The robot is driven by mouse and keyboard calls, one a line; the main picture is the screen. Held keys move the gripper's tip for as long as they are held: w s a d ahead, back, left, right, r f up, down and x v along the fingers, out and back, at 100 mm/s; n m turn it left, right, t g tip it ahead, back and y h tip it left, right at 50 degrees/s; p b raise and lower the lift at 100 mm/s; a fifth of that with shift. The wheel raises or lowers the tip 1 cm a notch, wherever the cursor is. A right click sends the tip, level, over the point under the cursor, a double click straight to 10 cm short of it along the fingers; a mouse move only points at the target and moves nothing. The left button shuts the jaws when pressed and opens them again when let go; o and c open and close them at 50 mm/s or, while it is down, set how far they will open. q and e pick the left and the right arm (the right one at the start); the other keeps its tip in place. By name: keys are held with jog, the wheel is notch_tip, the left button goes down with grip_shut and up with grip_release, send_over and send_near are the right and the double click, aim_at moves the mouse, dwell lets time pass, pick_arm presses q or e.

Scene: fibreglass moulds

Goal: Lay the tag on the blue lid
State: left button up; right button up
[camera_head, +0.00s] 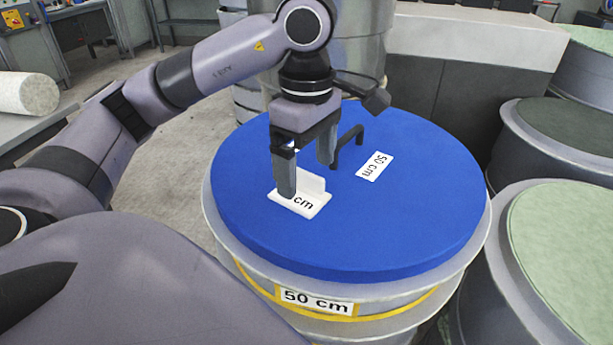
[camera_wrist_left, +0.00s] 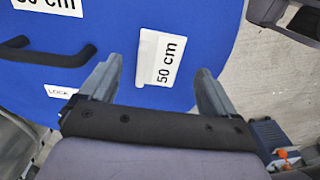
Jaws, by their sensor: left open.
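The white tag (camera_head: 314,208), marked "50 cm" and with a raised upright fin, lies on the blue lid (camera_head: 400,220). It also shows in the left wrist view (camera_wrist_left: 148,58), flat against the blue surface. My left gripper (camera_head: 305,172) is just above the tag, pointing down. Its fingers are spread, one on either side of the tag, with gaps visible in the left wrist view (camera_wrist_left: 159,66). In the head view the near finger hides part of the tag's print. My right gripper is out of view.
A black handle (camera_head: 347,146) rises from the lid behind my left gripper. A flat "50 cm" label (camera_head: 374,167) is on the lid beside it. A small "LOCK" label (camera_wrist_left: 61,92) shows in the wrist view. Green-topped drums (camera_head: 565,245) stand close at right. The lid's right and front are clear.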

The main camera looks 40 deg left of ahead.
aim_at(307, 198)
pick_arm(q)
notch_tip(307, 198, up, 8)
jog(key=p, duration=0.3)
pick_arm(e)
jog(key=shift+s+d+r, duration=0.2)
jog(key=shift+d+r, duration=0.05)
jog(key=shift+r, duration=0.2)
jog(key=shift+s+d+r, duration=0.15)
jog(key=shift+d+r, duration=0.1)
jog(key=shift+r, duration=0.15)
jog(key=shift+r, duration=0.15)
